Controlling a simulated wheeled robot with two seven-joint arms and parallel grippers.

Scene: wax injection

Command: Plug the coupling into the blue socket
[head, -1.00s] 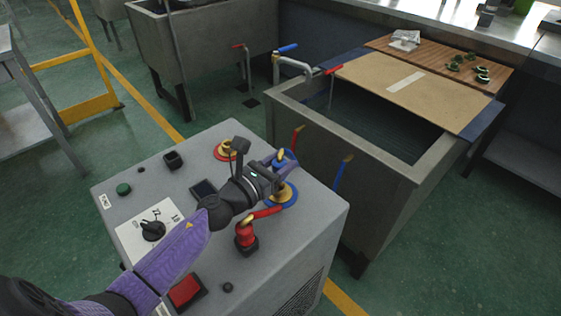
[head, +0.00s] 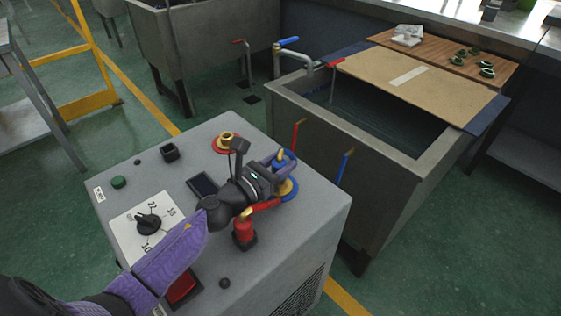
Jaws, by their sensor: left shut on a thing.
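The blue socket (head: 289,190) is a blue ring with a brass middle on the top of the grey machine, at its right side. My left gripper (head: 279,168) is over it, shut on the coupling (head: 287,156), which shows as a blue part with a brass end between and above the fingers. The gripper hides the coupling's lower part and some of the socket. I cannot tell whether the coupling touches the socket. My right gripper is not in view.
A red socket (head: 222,147) is on the machine's far edge. A red fitting with a brass tip (head: 244,231) stands close below my left wrist. A dial (head: 148,224) and buttons are at left. A grey tank (head: 360,185) stands behind at right.

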